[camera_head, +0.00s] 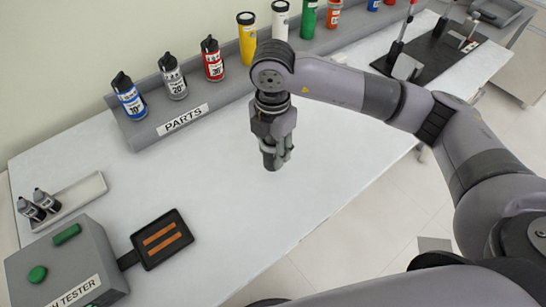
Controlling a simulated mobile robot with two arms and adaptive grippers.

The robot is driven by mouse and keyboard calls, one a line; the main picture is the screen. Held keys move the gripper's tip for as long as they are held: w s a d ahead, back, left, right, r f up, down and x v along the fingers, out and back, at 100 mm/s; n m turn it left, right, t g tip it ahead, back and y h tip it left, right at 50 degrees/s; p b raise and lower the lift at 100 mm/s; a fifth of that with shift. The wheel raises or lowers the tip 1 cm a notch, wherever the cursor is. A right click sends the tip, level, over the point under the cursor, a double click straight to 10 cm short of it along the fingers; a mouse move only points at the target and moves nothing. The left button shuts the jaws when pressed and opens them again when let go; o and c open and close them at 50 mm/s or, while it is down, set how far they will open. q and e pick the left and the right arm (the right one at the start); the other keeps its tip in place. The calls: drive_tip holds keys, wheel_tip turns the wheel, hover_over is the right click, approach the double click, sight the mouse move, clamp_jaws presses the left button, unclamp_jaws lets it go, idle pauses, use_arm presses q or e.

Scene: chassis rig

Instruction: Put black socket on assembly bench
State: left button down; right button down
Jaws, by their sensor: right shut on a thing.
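My right gripper (275,160) hangs over the white table top, pointing down, in front of the parts rack. It is shut on a small dark, cylinder-like thing (268,157), mostly hidden between the fingers. Its dark colour fits a black socket, but I cannot make out its shape fully. The white table (240,225) below the gripper is bare. A black mat (438,52) with upright tools lies on the table at the far right. No label marks which surface is the assembly bench. My left gripper is not in view.
A grey rack (150,138) labelled PARTS holds several coloured bottles and cylinders along the wall. A grey tester box (65,260) with green buttons and a black pad (161,239) stand at lower left. A pale tray (85,192) holds two small dark bottles.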

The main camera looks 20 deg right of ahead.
sight(273, 160)
wheel_tip(273, 160, down, 4)
drive_tip(key=shift+r+p, duration=0.1)
drive_tip(key=shift+p, duration=0.2)
drive_tip(key=shift+f, duration=0.3)
drive_tip(key=shift+f, duration=0.1)
drive_tip(key=c, duration=1.5)
unclamp_jaws()
drive_tip(key=shift+f, duration=0.15)
drive_tip(key=o, duration=0.5)
drive_tip(key=shift+c, duration=0.2)
drive_tip(key=shift+r, duration=0.35)
wheel_tip(273, 160, up, 12)
drive_tip(key=shift+f+b, duration=0.1)
drive_tip(key=shift+b, duration=0.65)
